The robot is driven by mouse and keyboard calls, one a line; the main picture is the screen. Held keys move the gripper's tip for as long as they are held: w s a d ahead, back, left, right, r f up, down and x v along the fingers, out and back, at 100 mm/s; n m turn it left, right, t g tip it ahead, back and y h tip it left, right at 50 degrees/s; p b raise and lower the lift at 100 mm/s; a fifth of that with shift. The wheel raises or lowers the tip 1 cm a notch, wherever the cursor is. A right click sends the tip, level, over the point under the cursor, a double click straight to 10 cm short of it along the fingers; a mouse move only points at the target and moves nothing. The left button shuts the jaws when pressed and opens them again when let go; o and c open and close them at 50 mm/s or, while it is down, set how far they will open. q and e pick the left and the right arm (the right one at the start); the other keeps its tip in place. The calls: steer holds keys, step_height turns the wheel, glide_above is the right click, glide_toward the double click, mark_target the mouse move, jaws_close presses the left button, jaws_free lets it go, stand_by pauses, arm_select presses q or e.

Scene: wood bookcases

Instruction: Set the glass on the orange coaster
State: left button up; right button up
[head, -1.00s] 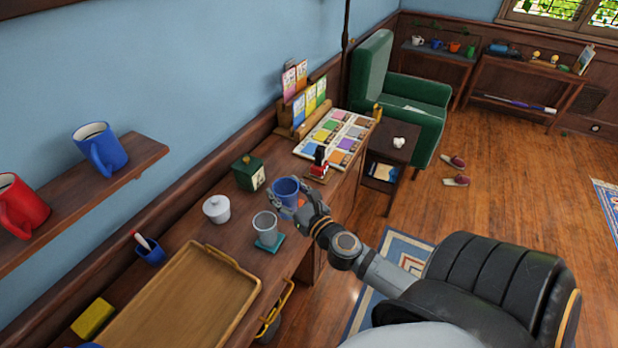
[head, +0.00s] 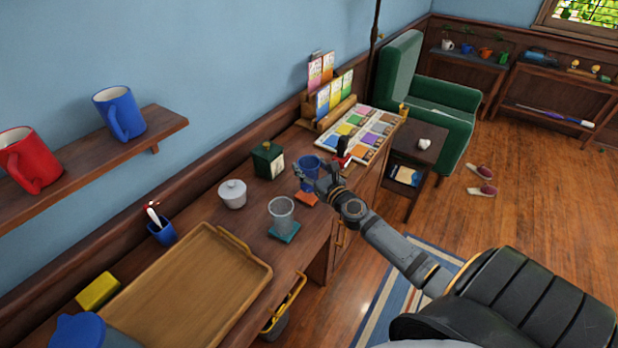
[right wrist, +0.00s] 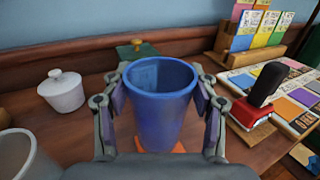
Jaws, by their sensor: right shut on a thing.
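My right gripper (head: 310,180) is shut on a blue tumbler-like glass (head: 309,165), with a finger on each side of it in the right wrist view (right wrist: 160,105). The glass is upright and looks empty. The orange coaster (head: 307,199) lies on the desk, just below the glass in the head view. In the right wrist view the orange coaster (right wrist: 178,148) shows partly behind the glass's base. I cannot tell how high the base is above the desk. My left gripper is not in view.
Near the glass are a white lidded pot (head: 232,194), a dark green box (head: 268,160) and a red-and-black stamp (right wrist: 256,98). A wooden tray (head: 190,290) fills the near desk. Colour swatches (head: 362,133) lie beyond.

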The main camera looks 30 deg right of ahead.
steer(key=f+b, duration=0.3)
steer(key=f, duration=0.1)
steer(key=shift+w+d+f+b, duration=0.1)
steer(key=shift+w+d+b, duration=0.05)
steer(key=shift+w+b, duration=0.15)
steer(key=shift+r, duration=0.25)
steer(key=shift+f, duration=0.2)
steer(key=o, duration=1.7)
